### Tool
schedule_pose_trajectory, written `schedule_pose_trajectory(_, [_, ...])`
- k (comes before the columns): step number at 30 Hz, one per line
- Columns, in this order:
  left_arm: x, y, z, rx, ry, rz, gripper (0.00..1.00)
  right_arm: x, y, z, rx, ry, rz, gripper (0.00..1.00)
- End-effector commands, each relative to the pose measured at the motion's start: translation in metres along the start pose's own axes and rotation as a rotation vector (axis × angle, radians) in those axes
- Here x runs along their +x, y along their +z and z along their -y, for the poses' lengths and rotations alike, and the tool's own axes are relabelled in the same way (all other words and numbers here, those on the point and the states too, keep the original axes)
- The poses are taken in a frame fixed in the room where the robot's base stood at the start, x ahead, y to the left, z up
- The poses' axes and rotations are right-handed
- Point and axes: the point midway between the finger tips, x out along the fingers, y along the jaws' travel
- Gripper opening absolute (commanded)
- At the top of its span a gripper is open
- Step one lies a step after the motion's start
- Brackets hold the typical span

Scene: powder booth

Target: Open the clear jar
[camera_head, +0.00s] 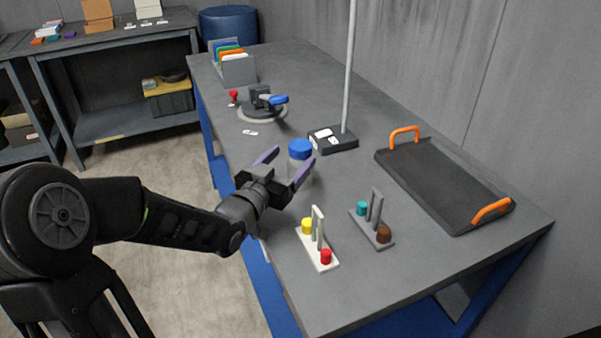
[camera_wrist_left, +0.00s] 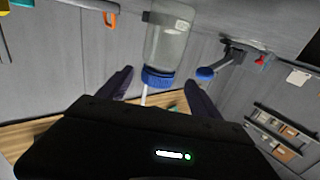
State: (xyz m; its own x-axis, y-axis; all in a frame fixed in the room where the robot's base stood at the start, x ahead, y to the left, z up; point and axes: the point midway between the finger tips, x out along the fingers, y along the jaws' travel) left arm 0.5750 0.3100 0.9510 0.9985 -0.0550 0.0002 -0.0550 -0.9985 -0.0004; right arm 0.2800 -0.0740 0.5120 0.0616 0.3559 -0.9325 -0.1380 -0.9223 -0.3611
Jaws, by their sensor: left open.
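The clear jar (camera_head: 304,170) stands upright on the grey workbench with its blue lid (camera_head: 300,148) on. No contact between fingers and jar is visible. Part of the jar is hidden behind the gripper in the head view. My right gripper is not in view.
A white stand (camera_head: 320,247) with yellow and red knobs and a grey stand (camera_head: 369,230) sit near the jar. A black tray (camera_head: 440,185) with orange handles lies right. A black block with a pole (camera_head: 333,139) and a blue-handled device (camera_head: 262,108) stand behind.

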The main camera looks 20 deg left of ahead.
Motion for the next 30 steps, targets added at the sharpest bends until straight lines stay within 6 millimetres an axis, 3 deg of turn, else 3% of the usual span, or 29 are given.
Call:
schedule_pose_trajectory(11, [0.047, 0.001, -0.004, 0.0, 0.001, 0.0, 0.74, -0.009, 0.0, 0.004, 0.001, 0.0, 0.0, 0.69])
schedule_pose_trajectory(30, [0.048, 0.002, -0.003, 0.0, 0.0, 0.0, 0.73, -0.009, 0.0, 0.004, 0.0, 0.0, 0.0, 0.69])
